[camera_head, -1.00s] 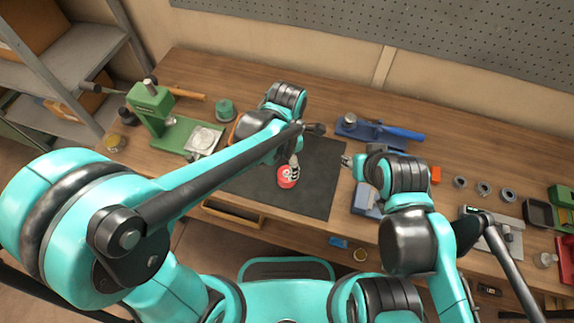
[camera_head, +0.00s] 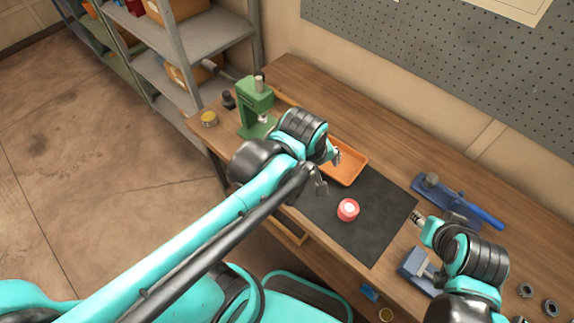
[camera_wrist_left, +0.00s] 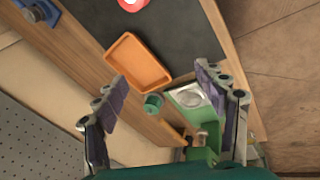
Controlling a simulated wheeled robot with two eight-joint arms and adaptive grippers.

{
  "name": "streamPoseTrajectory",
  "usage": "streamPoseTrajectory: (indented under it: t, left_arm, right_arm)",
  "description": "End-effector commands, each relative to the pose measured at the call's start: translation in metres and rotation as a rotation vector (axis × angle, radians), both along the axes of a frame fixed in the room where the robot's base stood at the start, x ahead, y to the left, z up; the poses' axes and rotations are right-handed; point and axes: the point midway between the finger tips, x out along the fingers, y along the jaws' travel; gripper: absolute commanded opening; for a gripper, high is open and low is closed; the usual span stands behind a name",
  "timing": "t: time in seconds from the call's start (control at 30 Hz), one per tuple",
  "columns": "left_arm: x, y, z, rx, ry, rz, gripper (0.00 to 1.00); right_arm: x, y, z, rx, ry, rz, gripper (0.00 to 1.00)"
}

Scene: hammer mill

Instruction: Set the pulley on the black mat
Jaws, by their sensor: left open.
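The red round piece with a pale top, which looks like the pulley (camera_head: 348,210), rests on the black mat (camera_head: 372,233). It also shows cut off at the top edge of the left wrist view (camera_wrist_left: 132,4). My left gripper (camera_head: 329,171) is open and empty above the mat's left part, apart from the pulley.
An orange tray (camera_head: 346,164) lies behind the mat. A green press (camera_head: 256,105) stands at the left, with a green round part (camera_wrist_left: 153,103) near it in the wrist view. A blue vise (camera_head: 420,266) and a blue-handled tool (camera_head: 450,200) are at the right.

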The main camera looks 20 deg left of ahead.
Motion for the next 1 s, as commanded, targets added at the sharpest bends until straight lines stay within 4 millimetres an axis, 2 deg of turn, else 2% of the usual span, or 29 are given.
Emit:
streamPoseTrajectory:
  t: [0.03, 0.2, 0.4, 0.77, 0.87, 1.0]
  left_arm:
    - [-0.007, 0.015, 0.002, 0.046, -0.051, -0.102, 0.71]
    - [-0.022, 0.05, 0.006, 0.255, -0.204, -0.467, 0.71]
    - [-0.031, 0.07, 0.007, 0.426, -0.282, -0.694, 0.71]
    - [-0.032, 0.072, 0.007, 0.459, -0.292, -0.735, 0.71]
    - [-0.032, 0.072, -0.003, 0.458, -0.291, -0.735, 0.71]
    - [-0.032, 0.072, -0.026, 0.458, -0.291, -0.735, 0.71]
  right_arm:
    - [0.0, 0.0, 0.0, 0.0, 0.0, 0.0, 0.4]
    - [0.0, 0.0, 0.0, 0.0, 0.0, 0.0, 0.4]
    - [0.0, 0.0, 0.0, 0.0, 0.0, 0.0, 0.4]
    - [0.0, 0.0, -0.001, 0.0, 0.0, 0.0, 0.4]
    - [0.0, 0.0, -0.01, 0.0, 0.0, 0.0, 0.4]
    - [0.0, 0.0, -0.033, 0.0, 0.0, 0.0, 0.4]
